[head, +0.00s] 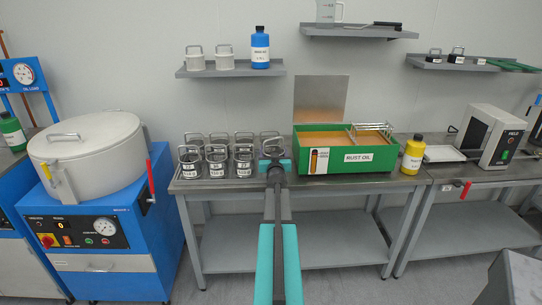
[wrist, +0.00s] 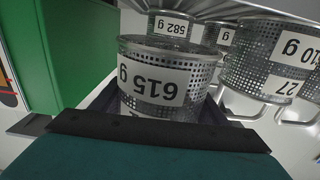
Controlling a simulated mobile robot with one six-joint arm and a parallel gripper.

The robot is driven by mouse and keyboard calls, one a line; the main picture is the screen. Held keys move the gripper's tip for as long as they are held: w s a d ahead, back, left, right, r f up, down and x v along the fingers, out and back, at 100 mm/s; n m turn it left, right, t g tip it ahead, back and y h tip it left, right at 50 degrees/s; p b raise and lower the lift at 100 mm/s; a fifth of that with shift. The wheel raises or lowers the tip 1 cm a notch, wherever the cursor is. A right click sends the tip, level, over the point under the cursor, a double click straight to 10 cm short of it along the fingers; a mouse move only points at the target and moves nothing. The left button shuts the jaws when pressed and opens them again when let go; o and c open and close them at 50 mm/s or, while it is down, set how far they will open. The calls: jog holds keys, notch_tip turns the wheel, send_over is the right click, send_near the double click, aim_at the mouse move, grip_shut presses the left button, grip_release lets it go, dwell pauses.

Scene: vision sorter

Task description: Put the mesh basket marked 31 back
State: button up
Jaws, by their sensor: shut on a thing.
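My gripper (head: 274,163) is at the right end of the group of mesh baskets, at the bench's front, with teal parts on either side. It is shut on a mesh basket (head: 271,144). In the wrist view this basket (wrist: 182,62) fills the middle, behind the dark finger bar, with a white label reading 615 g upside down. The lower part of the label is hidden by my gripper, so I cannot read its number. I cannot tell whether the basket touches the bench.
Several other mesh baskets (head: 216,154) stand close on the left. The green rust oil tank (head: 311,156) is close on the right, with a yellow bottle (head: 413,155) beyond it. A shelf (head: 232,72) hangs above, and a blue machine (head: 100,240) stands left.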

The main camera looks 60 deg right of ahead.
jog(key=shift+w+d, duration=0.8)
jog(key=shift+w, duration=0.2)
jog(key=shift+w+d+f, duration=0.1)
jog(key=shift+w+d, duration=0.25)
jog(key=shift+w, duration=0.1)
jog(key=shift+s+f, duration=0.1)
jog(key=shift+f, duration=1.6)
jog(key=shift+f, duration=0.15)
jog(key=o, duration=1.3)
jog(key=shift+a+f, duration=0.1)
jog(key=shift+r, duration=0.2)
jog(key=shift+b+v, duration=0.95)
jog(key=shift+v, duration=5.05)
